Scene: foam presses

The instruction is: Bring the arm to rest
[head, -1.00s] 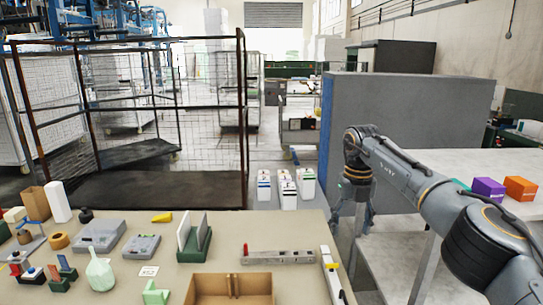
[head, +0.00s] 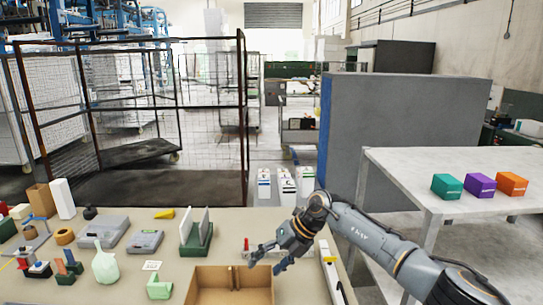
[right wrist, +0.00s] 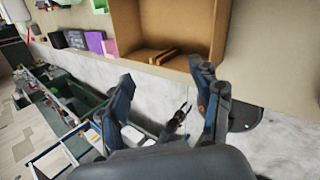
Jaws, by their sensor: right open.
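My right arm comes in from the lower right in the head view. Its gripper (head: 265,267) hangs over the front right of the beige table (head: 225,230), just above and right of the open cardboard box (head: 192,292). The fingers are spread with nothing between them. In the right wrist view the open gripper (right wrist: 163,85) also shows empty, with the cardboard box (right wrist: 222,25) beyond it. I cannot tell whether a finger touches anything. My left gripper does not show in the head view.
A green rack (head: 198,238) and grey cases stand left. On the side table (head: 400,165) sit teal (head: 447,186), purple (head: 480,184) and orange (head: 512,184) boxes.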

